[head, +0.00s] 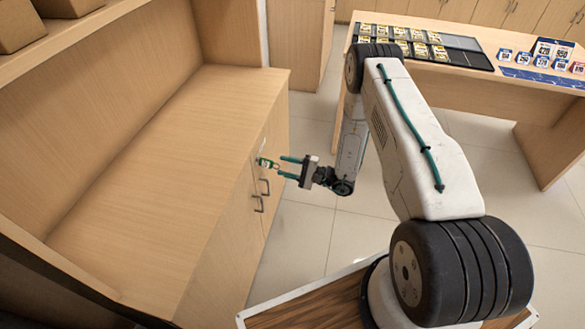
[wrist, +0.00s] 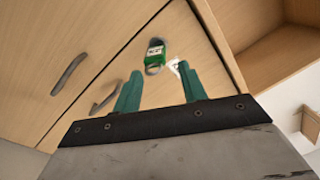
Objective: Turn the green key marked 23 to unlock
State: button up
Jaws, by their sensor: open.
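The green key (head: 264,162) is at the front face of the wooden cabinet, near its top edge. In the wrist view the green key (wrist: 155,59) has a pale label, too small to read surely, and lies just beyond and between my fingertips. My gripper (head: 282,166) is open, its two teal fingers pointing at the key with a small gap before it. In the wrist view my gripper (wrist: 159,71) holds nothing. A small white piece (wrist: 174,67) shows by the right fingertip. The lock behind the key is not clearly visible.
Two dark handles, an upper one (head: 265,187) and a lower one (head: 258,204), sit on the cabinet front (head: 272,140) below the key. A table (head: 462,75) with trays and small cards stands at the back right. The tiled floor between is clear.

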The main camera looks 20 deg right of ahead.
aim_at(265, 163)
jog(key=shift+f+x, duration=0.15)
jog(key=shift+x, duration=1.8)
jog(key=shift+f+x, duration=0.1)
jog(key=shift+x, duration=1.8)
jog(key=shift+s+a, duration=0.1)
jog(key=shift+a, duration=0.1)
jog(key=c, duration=0.6)
jog(key=shift+a, duration=0.1)
jog(key=shift+c, duration=0.3)
